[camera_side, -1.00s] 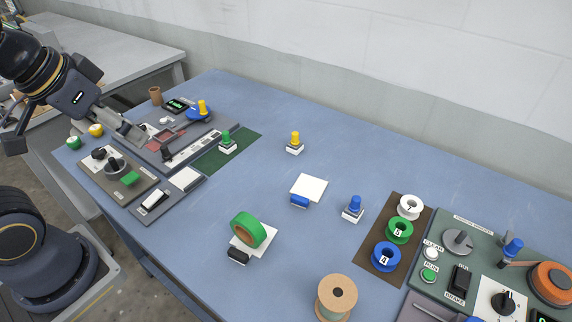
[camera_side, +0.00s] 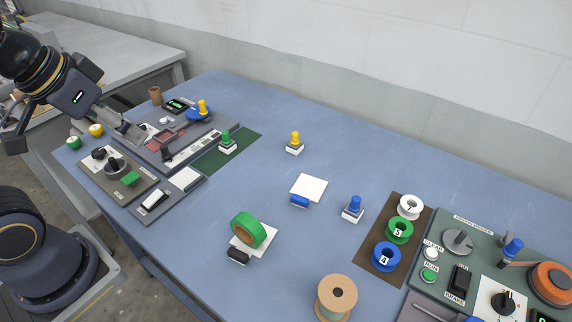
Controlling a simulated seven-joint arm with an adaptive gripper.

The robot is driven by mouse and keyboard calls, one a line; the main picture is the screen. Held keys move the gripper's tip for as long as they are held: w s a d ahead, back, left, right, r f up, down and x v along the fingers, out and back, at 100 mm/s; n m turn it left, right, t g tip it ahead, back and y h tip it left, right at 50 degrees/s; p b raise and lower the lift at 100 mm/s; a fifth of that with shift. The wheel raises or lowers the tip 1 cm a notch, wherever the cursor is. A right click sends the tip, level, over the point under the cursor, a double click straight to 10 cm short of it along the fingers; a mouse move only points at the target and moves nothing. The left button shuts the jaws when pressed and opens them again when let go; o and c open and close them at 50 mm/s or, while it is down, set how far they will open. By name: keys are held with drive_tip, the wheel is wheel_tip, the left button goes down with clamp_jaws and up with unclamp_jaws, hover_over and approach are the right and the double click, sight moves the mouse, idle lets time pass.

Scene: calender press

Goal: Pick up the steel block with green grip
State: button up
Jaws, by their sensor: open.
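The steel block with green grip (camera_side: 227,140) stands upright on the dark green mat (camera_side: 243,148), just right of the press unit. Its green knob points up and its base looks pale. My gripper (camera_side: 80,104) is at the upper left, over the left end of the table, well left of the block and apart from it. It is open, and I see nothing held in it. The exact position of its fingertips is hard to make out against the press.
Similar blocks with a yellow grip (camera_side: 295,141) and a blue grip (camera_side: 353,206) stand to the right. The press unit (camera_side: 186,150) lies between my gripper and the block. A green tape roll (camera_side: 248,229) and a wooden spool (camera_side: 337,294) are in front. The table around the yellow-grip block is clear.

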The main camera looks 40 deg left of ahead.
drive_tip(key=shift+s, duration=0.1)
drive_tip(key=w+r+m, duration=0.2)
drive_tip(key=w+r, duration=0.3)
drive_tip(key=r, duration=0.2)
drive_tip(key=m+g, duration=0.2)
drive_tip(key=g, duration=0.4)
hover_over(224, 132)
drive_tip(key=f, duration=2.6)
drive_tip(key=shift+s+d, duration=0.15)
drive_tip(key=shift+d, duration=0.15)
drive_tip(key=shift+a+f, duration=0.2)
drive_tip(key=shift+f, duration=2.95)
